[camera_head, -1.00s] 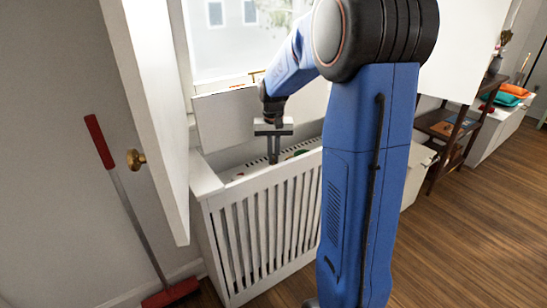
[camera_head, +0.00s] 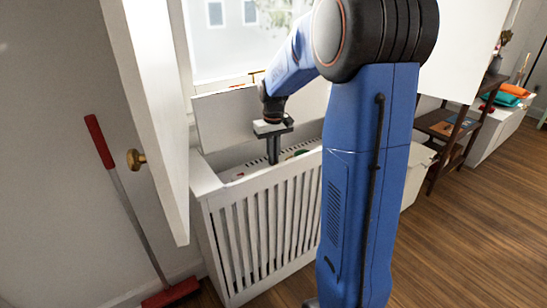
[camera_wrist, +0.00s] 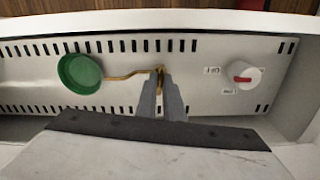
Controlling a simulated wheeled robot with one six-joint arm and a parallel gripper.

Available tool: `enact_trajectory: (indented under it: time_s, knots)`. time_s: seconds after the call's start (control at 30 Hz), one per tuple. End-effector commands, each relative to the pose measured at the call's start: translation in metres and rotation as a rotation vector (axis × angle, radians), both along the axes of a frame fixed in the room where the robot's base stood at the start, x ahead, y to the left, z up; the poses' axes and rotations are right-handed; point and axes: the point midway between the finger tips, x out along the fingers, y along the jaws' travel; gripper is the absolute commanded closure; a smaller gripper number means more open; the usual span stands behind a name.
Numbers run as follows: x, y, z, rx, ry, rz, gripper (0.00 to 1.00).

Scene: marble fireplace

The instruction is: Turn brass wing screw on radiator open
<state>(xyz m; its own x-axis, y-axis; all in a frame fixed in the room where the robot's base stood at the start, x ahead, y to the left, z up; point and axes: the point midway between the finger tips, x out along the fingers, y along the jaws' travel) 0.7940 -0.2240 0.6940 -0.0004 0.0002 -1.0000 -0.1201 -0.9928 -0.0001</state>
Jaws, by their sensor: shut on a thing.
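The brass wing screw (camera_wrist: 161,69) shows as a thin, gold-coloured upright piece on the pale slotted radiator panel (camera_wrist: 205,70) in the wrist view. My gripper (camera_wrist: 162,78) is shut on it, one finger on each side, and the fingers hide much of it. A bent brass rod or pipe (camera_wrist: 122,76) runs left from it. In the head view my gripper (camera_head: 273,160) points down into the open top of the white slatted radiator cover (camera_head: 262,215). The screw cannot be made out there.
In the wrist view a round green part (camera_wrist: 80,74) lies left of my fingers, and a white knob with a red pointer (camera_wrist: 242,74) lies right. The cover's raised lid (camera_head: 225,115) stands behind my gripper. A white door (camera_head: 150,100) is at left.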

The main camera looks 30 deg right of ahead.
Motion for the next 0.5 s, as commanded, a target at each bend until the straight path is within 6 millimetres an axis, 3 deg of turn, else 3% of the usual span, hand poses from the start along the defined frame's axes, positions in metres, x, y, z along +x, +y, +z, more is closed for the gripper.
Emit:
enact_trajectory:
  time_s: [0.17,0.2,0.27,0.5]
  knots:
    - [0.0003,-0.0001,0.0004,0.000,-0.001,-0.001,1.00]
    - [0.0003,-0.0001,0.0004,0.000,-0.001,-0.001,0.87]
    - [0.0002,-0.0001,0.0004,0.000,-0.001,-0.001,0.73]
    - [0.0001,-0.0001,0.0002,0.000,-0.001,-0.001,0.73]
